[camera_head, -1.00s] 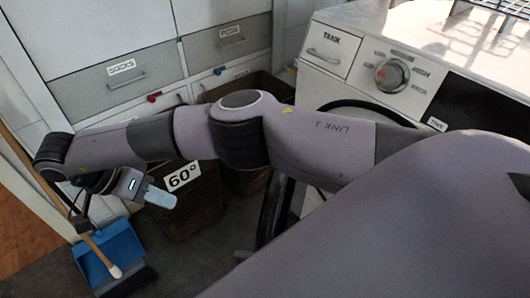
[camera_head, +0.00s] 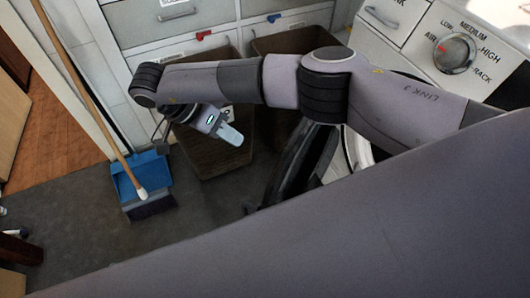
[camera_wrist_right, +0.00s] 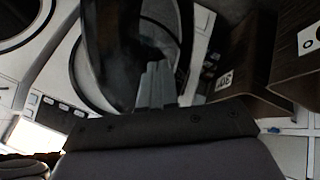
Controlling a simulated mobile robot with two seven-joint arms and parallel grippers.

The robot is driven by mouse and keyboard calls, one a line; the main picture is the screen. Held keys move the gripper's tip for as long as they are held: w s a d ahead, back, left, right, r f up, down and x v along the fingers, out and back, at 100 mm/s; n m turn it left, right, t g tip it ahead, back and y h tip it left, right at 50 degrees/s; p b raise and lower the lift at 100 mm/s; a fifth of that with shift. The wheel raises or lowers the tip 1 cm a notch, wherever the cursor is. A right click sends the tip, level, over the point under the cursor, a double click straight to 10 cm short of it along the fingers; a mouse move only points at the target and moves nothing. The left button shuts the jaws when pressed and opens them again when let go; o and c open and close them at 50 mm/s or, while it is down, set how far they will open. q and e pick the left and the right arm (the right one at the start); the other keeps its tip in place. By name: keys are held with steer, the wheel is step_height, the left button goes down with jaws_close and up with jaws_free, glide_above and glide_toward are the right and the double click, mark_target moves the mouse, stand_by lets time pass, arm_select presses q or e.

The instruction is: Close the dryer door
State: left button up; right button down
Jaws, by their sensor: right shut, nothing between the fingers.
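The dryer is the white machine (camera_head: 402,62) at the upper right of the head view, with a round dial on its front. Its door (camera_head: 296,172) stands open, a dark round panel swung out from the front and partly hidden by my arm. In the wrist view the dark door (camera_wrist_right: 112,38) stands beyond my fingers, before the round opening. My right gripper (camera_head: 231,136) is shut and empty, left of the door in the head view. It also shows in the wrist view (camera_wrist_right: 157,86), its fingertips pointing toward the door; I cannot tell if they touch. My left gripper is not in view.
Dark laundry baskets (camera_head: 222,155) stand under the drawers behind my right gripper. A blue dustpan (camera_head: 140,178) and a broom with a wooden handle (camera_head: 85,85) are at the left. Grey floor (camera_head: 90,235) in front is mostly clear.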

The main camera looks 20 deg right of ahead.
arm_select(q)
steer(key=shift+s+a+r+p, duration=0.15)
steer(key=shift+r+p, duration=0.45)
steer(key=shift+p, duration=0.45)
arm_select(e)
steer(key=s+d+f, duration=0.4)
steer(key=d+f, duration=0.1)
steer(key=d, duration=0.1)
steer(key=shift+s, duration=0.15)
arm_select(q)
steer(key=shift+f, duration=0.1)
